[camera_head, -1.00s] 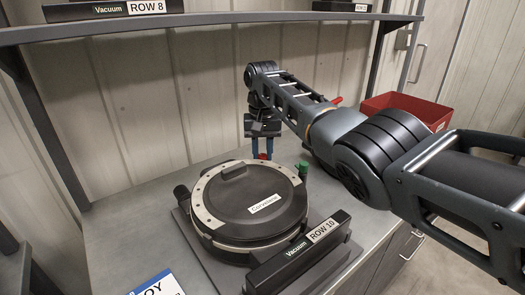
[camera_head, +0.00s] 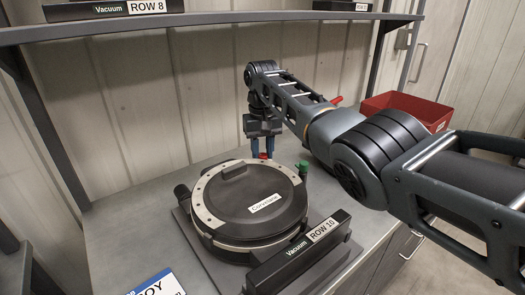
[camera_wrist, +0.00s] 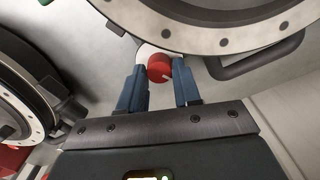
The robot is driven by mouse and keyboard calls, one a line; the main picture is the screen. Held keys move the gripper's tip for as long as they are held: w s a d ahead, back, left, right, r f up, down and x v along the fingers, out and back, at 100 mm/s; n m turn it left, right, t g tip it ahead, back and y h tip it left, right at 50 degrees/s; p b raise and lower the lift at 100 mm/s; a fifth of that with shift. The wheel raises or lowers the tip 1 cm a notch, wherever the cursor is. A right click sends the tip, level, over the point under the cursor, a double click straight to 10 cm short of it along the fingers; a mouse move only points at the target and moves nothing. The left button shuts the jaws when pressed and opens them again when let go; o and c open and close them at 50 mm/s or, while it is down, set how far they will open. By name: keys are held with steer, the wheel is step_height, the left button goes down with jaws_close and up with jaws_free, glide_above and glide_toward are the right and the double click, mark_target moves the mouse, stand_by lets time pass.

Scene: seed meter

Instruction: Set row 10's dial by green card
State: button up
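The row 10 seed meter is a round black-lidded drum (camera_head: 250,200) with a pale drilled rim, on a grey base behind the ROW 10 vacuum bar (camera_head: 300,250). A small red dial (camera_head: 263,156) sits at its far side, mostly hidden by my gripper (camera_head: 263,152). In the wrist view the red round dial (camera_wrist: 159,68) has a pale mark toward its lower right. My gripper (camera_wrist: 160,72) is open, its blue fingers on either side of the dial with small gaps. I cannot make out a scale. I see no green card.
A green knob (camera_head: 303,168) stands at the drum's right. A card with blue and white (camera_head: 157,285) is cut off at the bottom edge. A red bin (camera_head: 410,108) is at the back right. A shelf (camera_head: 220,17) holds the ROW 8 bar above. Another drum (camera_wrist: 25,90) shows in the wrist view.

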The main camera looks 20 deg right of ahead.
mark_target(262, 155)
steer(key=o, duration=0.4)
step_height(262, 155, up, 7)
steer(key=shift+r+b, duration=0.1)
steer(key=shift+b, duration=0.45)
steer(key=shift+r, duration=0.3)
steer(key=shift+s, duration=0.1)
